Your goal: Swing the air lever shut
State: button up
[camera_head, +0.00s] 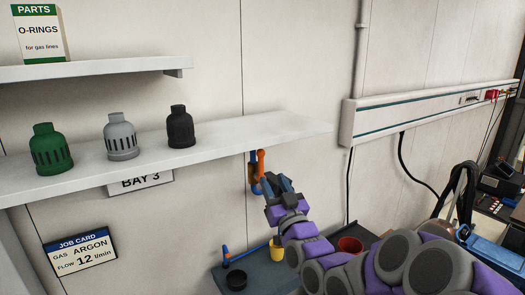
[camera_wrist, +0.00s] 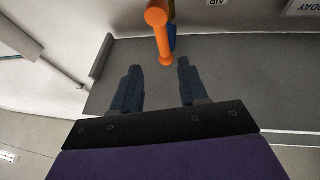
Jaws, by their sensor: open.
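The air lever (camera_head: 261,161) is orange and sits on a blue fitting (camera_head: 253,172) below the front of the lower shelf. In the wrist view the orange lever (camera_wrist: 158,36) points toward me from the top middle, with part of the blue fitting behind it. My gripper (camera_head: 270,184) is right beside the lever in the head view. In the wrist view my gripper (camera_wrist: 158,78) is open, with one finger on each side of the lever's line. The lever's end shows between and slightly beyond the fingertips. I cannot tell whether a finger touches it.
The lower shelf (camera_head: 225,138) holds green, grey and black caps above my gripper. A wall duct (camera_head: 420,112) runs along the right.

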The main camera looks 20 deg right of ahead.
aim_at(262, 163)
jog(key=x, duration=0.8)
jog(key=shift+a+r, duration=0.1)
jog(key=shift+a, duration=0.2)
jog(key=shift+w+d+r, duration=0.1)
jog(key=shift+w+r, duration=0.1)
jog(key=shift+w, duration=0.35)
grip_shut()
